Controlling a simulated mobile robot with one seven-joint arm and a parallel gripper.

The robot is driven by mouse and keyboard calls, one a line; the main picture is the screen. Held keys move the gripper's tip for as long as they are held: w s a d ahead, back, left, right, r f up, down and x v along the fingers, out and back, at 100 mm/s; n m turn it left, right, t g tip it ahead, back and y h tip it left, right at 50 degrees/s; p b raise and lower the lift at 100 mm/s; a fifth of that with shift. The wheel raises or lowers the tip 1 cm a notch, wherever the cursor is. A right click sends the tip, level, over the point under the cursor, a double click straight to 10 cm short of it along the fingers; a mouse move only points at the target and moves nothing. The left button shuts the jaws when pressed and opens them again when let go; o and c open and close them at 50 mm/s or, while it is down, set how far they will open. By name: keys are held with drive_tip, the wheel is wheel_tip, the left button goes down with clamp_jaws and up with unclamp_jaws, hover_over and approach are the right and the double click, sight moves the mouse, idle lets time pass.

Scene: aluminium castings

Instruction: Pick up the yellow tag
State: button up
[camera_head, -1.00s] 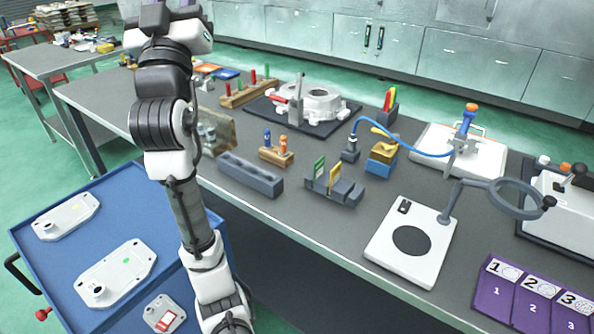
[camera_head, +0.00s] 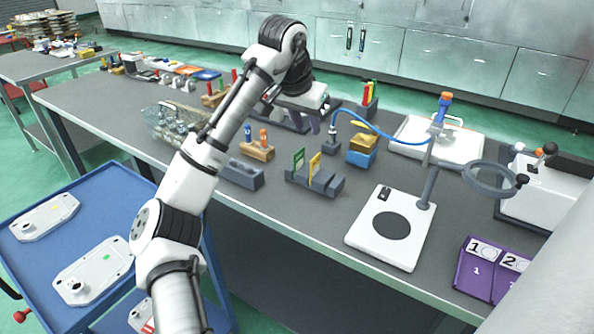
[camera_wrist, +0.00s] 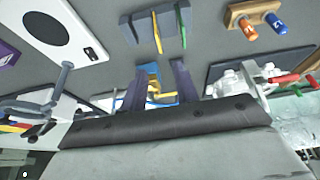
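The yellow tag (camera_head: 315,164) stands upright in a grey slotted rack (camera_head: 325,188) on the bench, beside the green tag (camera_head: 298,161). In the wrist view the yellow tag (camera_wrist: 157,34) and green tag (camera_wrist: 182,26) stand in the rack (camera_wrist: 139,30) near the top. My gripper (camera_wrist: 159,85) is open, its two dark fingers apart with nothing held between them. The blue and yellow box shows beyond the fingers. In the head view my gripper (camera_head: 303,122) is above the bench, behind the rack and apart from the tags.
Near the rack are a block with blue and orange pegs (camera_head: 257,151), a blue and yellow box (camera_head: 362,156) and a grey block (camera_head: 242,175). A white plate with a black disc (camera_head: 370,240) and a ring magnifier (camera_head: 488,181) stand to the right. Bench front below the rack is clear.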

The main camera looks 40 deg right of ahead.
sight(315, 157)
drive_tip(key=p+x, duration=0.1)
drive_tip(key=x, duration=0.7)
drive_tip(key=shift+f, duration=0.25)
drive_tip(key=shift+s+p+x, duration=0.2)
drive_tip(key=shift+p+x, duration=0.55)
drive_tip(key=shift+x, duration=1.8)
drive_tip(key=shift+a+f, duration=0.1)
drive_tip(key=shift+a, duration=0.05)
clamp_jaws()
